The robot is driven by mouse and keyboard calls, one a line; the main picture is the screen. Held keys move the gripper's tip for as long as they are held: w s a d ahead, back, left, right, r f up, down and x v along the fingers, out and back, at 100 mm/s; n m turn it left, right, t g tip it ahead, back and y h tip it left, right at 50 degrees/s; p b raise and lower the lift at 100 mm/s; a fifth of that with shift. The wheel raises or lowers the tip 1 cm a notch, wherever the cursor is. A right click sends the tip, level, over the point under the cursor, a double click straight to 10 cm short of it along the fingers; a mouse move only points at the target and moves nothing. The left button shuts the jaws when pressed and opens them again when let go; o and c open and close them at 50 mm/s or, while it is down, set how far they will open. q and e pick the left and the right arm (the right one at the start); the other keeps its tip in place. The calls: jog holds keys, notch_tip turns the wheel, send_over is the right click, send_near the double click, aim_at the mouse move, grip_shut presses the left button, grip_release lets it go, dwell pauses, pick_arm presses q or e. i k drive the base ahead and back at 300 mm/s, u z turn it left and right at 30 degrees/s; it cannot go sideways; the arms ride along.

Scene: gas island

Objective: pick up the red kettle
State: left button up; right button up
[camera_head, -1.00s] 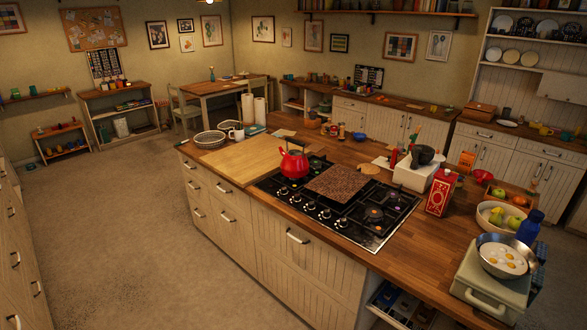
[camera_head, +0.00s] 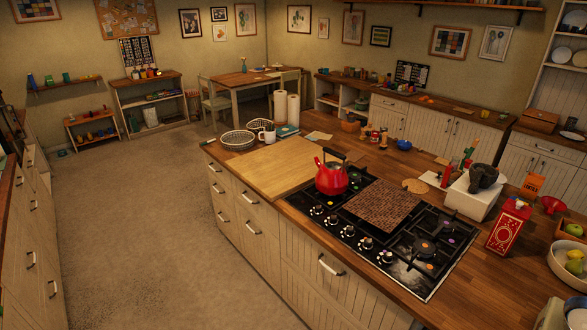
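The red kettle (camera_head: 331,179) stands upright on the left rear part of the black gas hob (camera_head: 398,282) on the wooden island. It has a dark handle arched over its top. Its spout points to the left. Nothing is touching it from above. Neither of my grippers shows in the head view.
A wooden board (camera_head: 262,165) lies left of the hob. A brown mat (camera_head: 383,207) covers the hob's middle. A red carton (camera_head: 508,226) and a white appliance with a dark mortar (camera_head: 474,190) stand to the right. The floor (camera_head: 150,240) left of the island is clear.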

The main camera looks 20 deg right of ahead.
aim_at(331, 178)
jog(key=u, duration=0.05)
jog(key=i, duration=0.8)
jog(key=z, duration=0.75)
jog(key=i, duration=0.65)
jog(key=z, duration=0.7)
